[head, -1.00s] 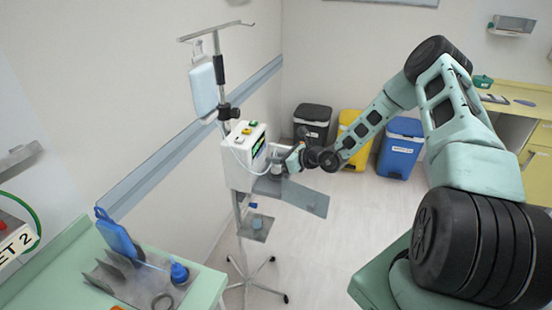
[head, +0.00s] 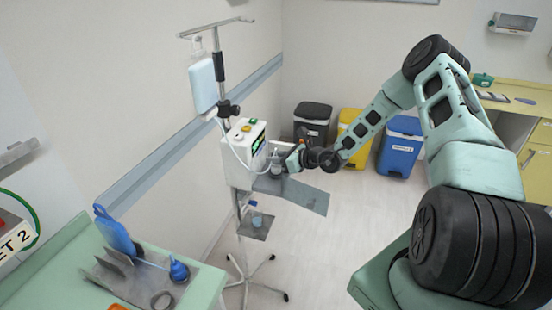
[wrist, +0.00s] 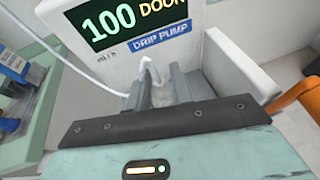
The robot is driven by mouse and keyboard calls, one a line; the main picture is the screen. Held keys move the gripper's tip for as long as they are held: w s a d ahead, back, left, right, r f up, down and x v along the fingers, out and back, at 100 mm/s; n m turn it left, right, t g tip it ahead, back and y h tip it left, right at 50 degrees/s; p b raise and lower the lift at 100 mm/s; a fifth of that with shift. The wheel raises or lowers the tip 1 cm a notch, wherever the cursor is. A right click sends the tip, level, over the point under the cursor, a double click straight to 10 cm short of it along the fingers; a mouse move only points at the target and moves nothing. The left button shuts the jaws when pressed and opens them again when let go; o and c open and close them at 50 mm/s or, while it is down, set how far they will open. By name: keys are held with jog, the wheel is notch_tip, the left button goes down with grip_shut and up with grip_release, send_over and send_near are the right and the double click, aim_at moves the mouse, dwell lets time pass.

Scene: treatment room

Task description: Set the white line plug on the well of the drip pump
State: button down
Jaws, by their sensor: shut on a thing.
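The drip pump (head: 243,150) is a white box on a wheeled pole stand, with a green-lit display. In the wrist view its face (wrist: 120,45) reads "100" and "DOOR", with a blue "DRIP PUMP" label below. My gripper (head: 284,164) is at the pump's front, above its grey shelf. In the wrist view my gripper (wrist: 162,88) is shut on the white line plug (wrist: 160,90), just below the label. The fingers hide much of the plug. The well is not clearly visible, so I cannot tell whether the plug touches it.
A grey shelf (head: 300,196) juts out from the pump. A fluid bag (head: 204,86) hangs on the pole at left. Bins, including a blue one (head: 398,150), line the back wall.

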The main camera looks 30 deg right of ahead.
jog(key=shift+f+b, duration=0.4)
jog(key=shift+f, duration=0.3)
dwell(0.6)
jog(key=c, duration=1.1)
grip_release()
jog(key=shift+c, duration=0.2)
jog(key=shift+r, duration=0.1)
jog(key=shift+r+p, duration=2.5)
jog(key=shift+r, duration=0.95)
jog(key=shift+f, duration=0.1)
